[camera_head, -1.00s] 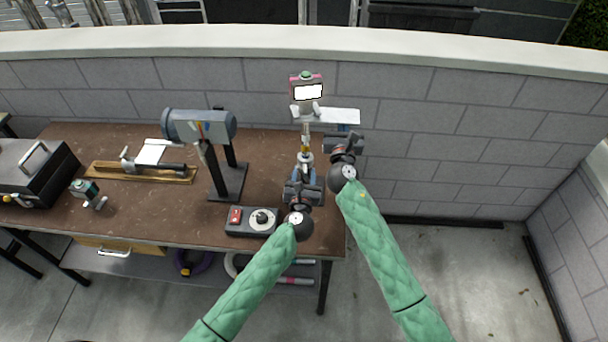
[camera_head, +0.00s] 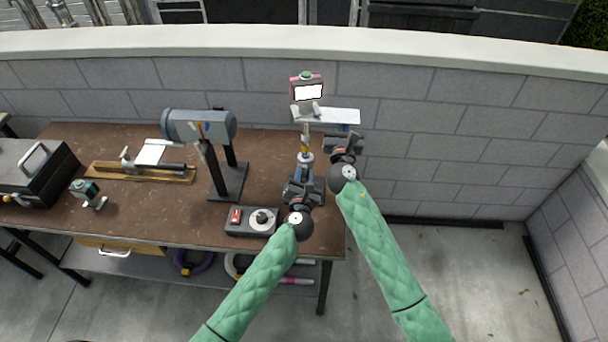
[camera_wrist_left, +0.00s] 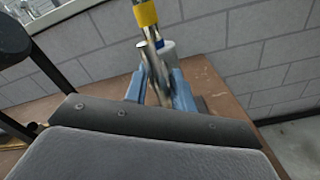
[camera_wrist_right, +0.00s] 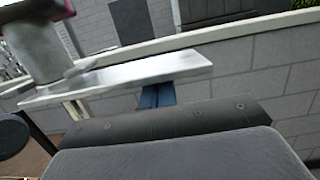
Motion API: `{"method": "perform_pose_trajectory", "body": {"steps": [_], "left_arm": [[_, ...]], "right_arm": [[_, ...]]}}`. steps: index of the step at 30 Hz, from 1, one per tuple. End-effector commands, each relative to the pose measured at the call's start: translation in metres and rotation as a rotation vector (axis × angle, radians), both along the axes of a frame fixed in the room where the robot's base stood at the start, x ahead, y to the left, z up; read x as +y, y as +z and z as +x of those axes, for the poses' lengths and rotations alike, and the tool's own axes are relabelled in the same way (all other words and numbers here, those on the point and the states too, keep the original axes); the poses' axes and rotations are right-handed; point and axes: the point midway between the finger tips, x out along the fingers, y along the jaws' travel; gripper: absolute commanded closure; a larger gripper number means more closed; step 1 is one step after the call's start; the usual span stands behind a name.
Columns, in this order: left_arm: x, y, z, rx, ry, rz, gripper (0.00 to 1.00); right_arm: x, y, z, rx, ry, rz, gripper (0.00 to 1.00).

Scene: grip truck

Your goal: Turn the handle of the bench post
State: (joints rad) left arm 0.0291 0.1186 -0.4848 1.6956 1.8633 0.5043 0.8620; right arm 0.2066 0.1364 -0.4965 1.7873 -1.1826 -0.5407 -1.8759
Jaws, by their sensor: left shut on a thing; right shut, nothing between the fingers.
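My right gripper (camera_head: 341,142) is shut and empty, right of the post and below the white plate (camera_head: 338,116).
A pink-framed device with a white screen (camera_head: 307,92) tops the post. A box with a red switch and dial (camera_head: 251,221) lies left of my left gripper. A grey cylinder on a black stand (camera_head: 198,126) is farther left. A block wall (camera_head: 430,130) stands behind.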

Motion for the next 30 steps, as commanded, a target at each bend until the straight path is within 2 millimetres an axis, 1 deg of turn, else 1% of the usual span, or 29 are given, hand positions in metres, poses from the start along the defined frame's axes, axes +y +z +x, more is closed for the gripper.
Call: {"method": "perform_pose_trajectory", "body": {"steps": [9,10,12,13,23,26,30], "left_arm": [[0.0,0.0,0.0,-0.001,-0.001,0.011,0.97],[0.0,0.0,0.0,0.0,0.0,0.011,0.7],[0.0,0.0,0.0,0.0,0.0,0.01,0.57],[0.0,0.0,0.0,0.0,0.0,0.01,0.54],[0.0,0.0,-0.002,0.0,0.0,0.008,0.54],[0.0,0.0,-0.01,0.001,0.0,0.008,0.54],[0.0,-0.001,-0.03,0.002,0.0,0.008,0.54]], "right_arm": [[0.0,0.002,0.0,-0.002,0.001,0.001,1.0],[0.0,0.002,0.0,-0.002,0.001,0.0,1.0],[0.0,0.002,0.0,-0.002,0.001,0.001,1.0],[0.0,0.002,0.0,-0.002,0.001,0.001,1.0],[0.0,0.002,0.0,-0.002,0.0,0.0,1.0],[0.0,0.002,0.0,-0.002,0.0,0.001,1.0],[0.0,0.002,0.0,-0.002,0.0,0.0,1.0]]}}
